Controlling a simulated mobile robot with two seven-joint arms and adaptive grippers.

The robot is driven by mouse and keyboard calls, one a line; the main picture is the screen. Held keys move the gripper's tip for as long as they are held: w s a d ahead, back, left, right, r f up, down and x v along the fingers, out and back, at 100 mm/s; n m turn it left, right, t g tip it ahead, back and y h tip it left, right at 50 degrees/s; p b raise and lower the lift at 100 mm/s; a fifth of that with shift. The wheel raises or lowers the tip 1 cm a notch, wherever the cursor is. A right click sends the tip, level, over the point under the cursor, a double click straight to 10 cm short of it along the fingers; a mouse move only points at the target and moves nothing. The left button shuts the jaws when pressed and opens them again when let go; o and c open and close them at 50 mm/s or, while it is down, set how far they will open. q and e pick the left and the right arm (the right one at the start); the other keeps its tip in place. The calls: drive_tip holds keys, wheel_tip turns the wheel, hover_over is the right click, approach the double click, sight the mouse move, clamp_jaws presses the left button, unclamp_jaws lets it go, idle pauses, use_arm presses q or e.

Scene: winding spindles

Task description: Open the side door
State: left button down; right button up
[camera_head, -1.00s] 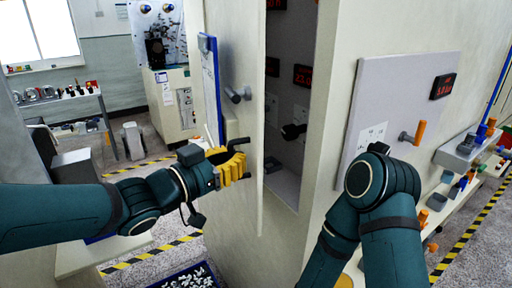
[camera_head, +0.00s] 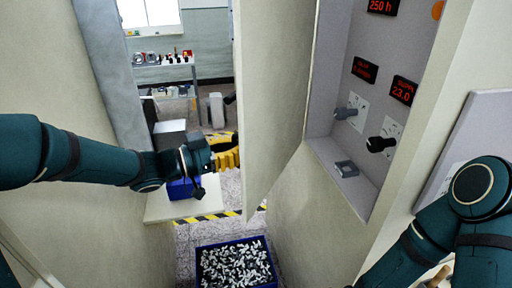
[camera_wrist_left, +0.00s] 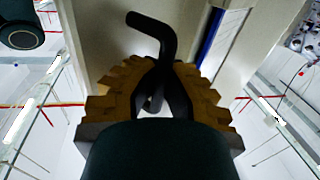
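The cream side door (camera_head: 270,90) stands open in the head view, swung out to the left of the cabinet opening, with its inner face showing. My left gripper (camera_head: 228,159) is at the door's free edge, on the outer side; the handle is hidden there. In the left wrist view, a bent black door handle (camera_wrist_left: 155,28) rises between the yellow-padded fingers of my left gripper (camera_wrist_left: 161,75), which are closed in around its lower part. My right arm shows at the right of the head view; its gripper is out of view.
The cabinet recess (camera_head: 345,170) holds grey and black knobs and red displays. A blue crate (camera_head: 198,268) full of small pale and dark pieces sits on the floor below the door. A cream wall (camera_head: 40,90) stands close on the left. A shelf stands at the back.

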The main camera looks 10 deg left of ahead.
use_arm(q)
drive_tip(key=shift+w+a+f+p, duration=0.1)
drive_tip(key=shift+w+a+p, duration=0.25)
drive_tip(key=shift+a, duration=0.55)
drive_tip(key=shift+w+a+f+p, duration=0.1)
drive_tip(key=shift+w+a, duration=0.4)
drive_tip(key=shift+a, duration=0.35)
drive_tip(key=c, duration=1.2)
unclamp_jaws()
drive_tip(key=shift+o, duration=0.9)
drive_tip(key=shift+s+a+r, duration=0.1)
drive_tip(key=shift+s+a, duration=0.05)
drive_tip(key=shift+a, duration=0.05)
drive_tip(key=shift+d, duration=0.15)
drive_tip(key=v, duration=0.7)
drive_tip(key=shift+a, duration=0.3)
drive_tip(key=shift+s, duration=0.1)
